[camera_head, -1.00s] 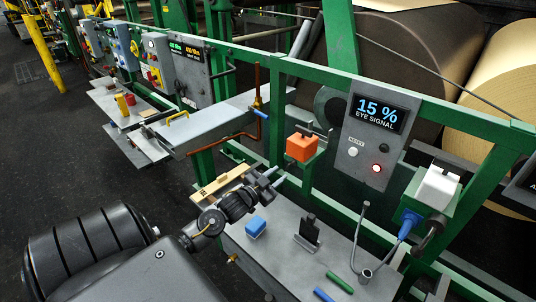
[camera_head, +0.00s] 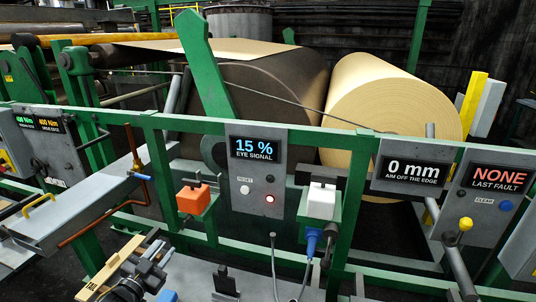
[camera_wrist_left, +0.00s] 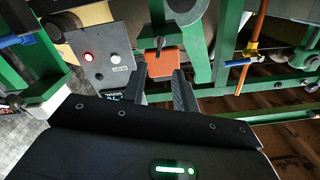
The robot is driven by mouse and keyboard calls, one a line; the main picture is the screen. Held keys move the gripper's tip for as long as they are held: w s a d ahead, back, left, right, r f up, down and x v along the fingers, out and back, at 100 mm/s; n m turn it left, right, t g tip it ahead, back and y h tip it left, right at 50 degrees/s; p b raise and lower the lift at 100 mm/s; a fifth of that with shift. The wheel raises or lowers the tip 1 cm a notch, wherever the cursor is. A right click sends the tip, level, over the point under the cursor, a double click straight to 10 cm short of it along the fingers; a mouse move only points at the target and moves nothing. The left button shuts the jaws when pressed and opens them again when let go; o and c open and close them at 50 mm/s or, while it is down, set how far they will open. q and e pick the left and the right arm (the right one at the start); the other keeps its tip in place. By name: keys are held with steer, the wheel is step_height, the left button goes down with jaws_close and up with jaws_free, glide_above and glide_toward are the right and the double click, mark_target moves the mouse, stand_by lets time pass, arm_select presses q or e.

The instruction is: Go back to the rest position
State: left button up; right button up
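My left gripper (camera_head: 156,255) is at the lower left of the head view, above the grey shelf. In the left wrist view its two dark fingers (camera_wrist_left: 158,95) stand apart with nothing between them. The orange box (camera_head: 193,199) on its green bracket is beyond the fingertips and apart from them; it also shows in the left wrist view (camera_wrist_left: 165,62). My right gripper is in neither view.
The signal panel (camera_head: 257,177) reads 15 % with a red light lit. A white-topped box (camera_head: 321,201) with a blue plug is right of it. A wooden piece (camera_head: 112,268), a blue block (camera_head: 167,296) and a dark stand (camera_head: 222,280) are near the gripper. Green rails cross behind.

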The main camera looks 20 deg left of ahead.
arm_select(q)
steer(key=s+d+f+n+g, duration=0.2)
steer(key=s+d+f+g, duration=0.5)
steer(key=s+d+f, duration=0.3)
steer(key=s+d+f+g, duration=0.2)
steer(key=s+d+g, duration=0.25)
steer(key=s, duration=0.25)
steer(key=s+d+f+g, duration=0.2)
steer(key=s+d+g, duration=0.1)
steer(key=s+d, duration=0.4)
step_height(320, 180, down, 30)
steer(key=s+g+b, duration=0.1)
steer(key=s+b, duration=0.2)
steer(key=s+a+f, duration=0.2)
steer(key=s+f, duration=0.5)
steer(key=f, duration=0.1)
steer(key=s+a+f+g+b, duration=0.1)
steer(key=s+f, duration=0.7)
steer(key=shift+s+a, duration=0.2)
steer(key=shift+a, duration=0.15)
